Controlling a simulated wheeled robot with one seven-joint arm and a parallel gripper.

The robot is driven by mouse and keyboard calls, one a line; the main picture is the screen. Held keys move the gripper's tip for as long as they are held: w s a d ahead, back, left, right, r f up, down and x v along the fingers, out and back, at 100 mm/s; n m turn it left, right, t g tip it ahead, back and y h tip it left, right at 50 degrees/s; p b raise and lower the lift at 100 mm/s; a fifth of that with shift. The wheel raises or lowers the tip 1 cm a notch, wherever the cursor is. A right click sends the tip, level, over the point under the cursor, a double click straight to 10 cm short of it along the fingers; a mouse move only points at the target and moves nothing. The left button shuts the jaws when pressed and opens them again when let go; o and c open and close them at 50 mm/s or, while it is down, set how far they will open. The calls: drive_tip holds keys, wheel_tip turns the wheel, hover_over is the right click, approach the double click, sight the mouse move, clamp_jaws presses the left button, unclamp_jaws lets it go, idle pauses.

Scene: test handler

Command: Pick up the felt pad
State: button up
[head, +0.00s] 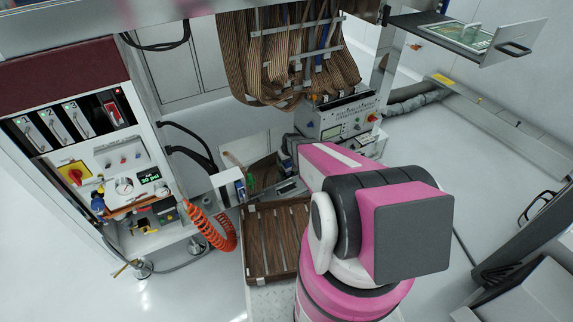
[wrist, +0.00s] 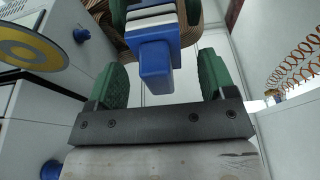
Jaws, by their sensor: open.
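I cannot make out the felt pad for certain in either view. In the wrist view, my gripper (wrist: 163,66) is open, with a green-padded finger on each side of a wide gap. A blue block-shaped piece (wrist: 155,66) with white layers above it shows between the fingers, apart from both. I cannot tell how far beyond the fingertips it lies or whether it is the pad. In the head view, my pink and black arm hides much of the work area, and I cannot make out my fingers clearly.
A brown slatted board (head: 275,240) lies left of my arm. A control cabinet (head: 115,160) with an orange coiled hose (head: 213,228) stands at left. Ribbon cables (head: 290,55) hang at the back above an instrument box (head: 340,118).

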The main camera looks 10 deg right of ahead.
sight(284, 164)
drive_tip(key=shift+w+f, duration=0.25)
drive_tip(key=shift+f, duration=0.4)
drive_tip(key=c, duration=1.3)
drive_tip(key=shift+r, duration=0.55)
drive_tip(key=shift+c, duration=0.2)
drive_tip(key=r, duration=0.2)
drive_tip(key=a+r, duration=0.1)
drive_tip(key=r, duration=0.1)
drive_tip(key=shift+s+a, duration=0.1)
drive_tip(key=shift+s, duration=0.2)
drive_tip(key=s+a+r, duration=0.2)
drive_tip(key=a+r, duration=0.4)
drive_tip(key=a, duration=0.4)
drive_tip(key=shift+s, duration=0.2)
